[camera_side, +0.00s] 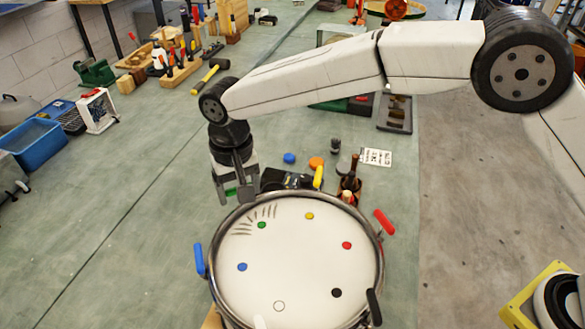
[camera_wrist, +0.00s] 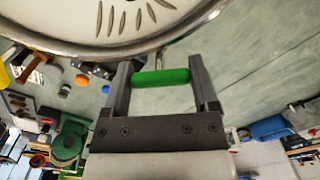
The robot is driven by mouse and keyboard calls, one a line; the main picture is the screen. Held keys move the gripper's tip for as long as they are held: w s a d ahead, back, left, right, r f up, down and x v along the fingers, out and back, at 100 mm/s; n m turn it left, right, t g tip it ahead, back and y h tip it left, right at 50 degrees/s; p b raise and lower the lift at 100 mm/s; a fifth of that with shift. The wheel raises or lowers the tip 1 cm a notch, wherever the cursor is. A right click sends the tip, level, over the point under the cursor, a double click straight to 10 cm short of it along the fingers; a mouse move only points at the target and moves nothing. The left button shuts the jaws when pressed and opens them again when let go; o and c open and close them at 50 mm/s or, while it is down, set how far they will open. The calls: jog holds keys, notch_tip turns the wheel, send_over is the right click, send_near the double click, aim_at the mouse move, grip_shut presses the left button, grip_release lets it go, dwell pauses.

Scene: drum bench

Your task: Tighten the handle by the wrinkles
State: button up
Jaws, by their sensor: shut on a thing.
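The round drum (camera_side: 300,250) has a white head in a metal rim. Dark wrinkles (camera_side: 263,212) lie on the head at its far left, by the green dot (camera_side: 262,225); they also show in the wrist view (camera_wrist: 125,18). The green handle (camera_wrist: 160,77) sticks out from the rim beside these wrinkles. My gripper (camera_side: 236,192) is at the drum's far-left edge, shut on the green handle, with one finger at each end of it in the wrist view. In the side view the fingers mostly hide this handle.
Other handles around the rim are blue (camera_side: 199,260), yellow (camera_side: 318,177), red (camera_side: 384,222), black (camera_side: 374,307) and white (camera_side: 260,322). A mallet (camera_side: 210,76) lies farther back.

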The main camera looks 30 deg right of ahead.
jog(key=shift+r, duration=0.1)
jog(key=o, duration=1.1)
jog(key=shift+r, duration=0.1)
jog(key=shift+r, duration=3.8)
jog(key=d+f+n+t+y, duration=0.1)
jog(key=d+f+n, duration=0.1)
jog(key=d, duration=0.9)
jog(key=d+f+n+t, duration=0.1)
jog(key=d+f+t, duration=0.15)
jog(key=d, duration=0.85)
jog(key=s+d+f+m, duration=0.1)
jog(key=s+d+f, duration=0.1)
jog(key=s+d, duration=0.2)
jog(key=s+d+f, duration=0.2)
jog(key=s+d, duration=0.2)
jog(key=s, duration=0.3)
jog(key=s+d+f+m+g+h, duration=0.1)
jog(key=s+d, duration=0.3)
jog(key=s, duration=0.2)
jog(key=shift+s+d+f+m, duration=0.1)
jog(key=shift+s+f+m, duration=0.2)
jog(key=shift+f, duration=0.1)
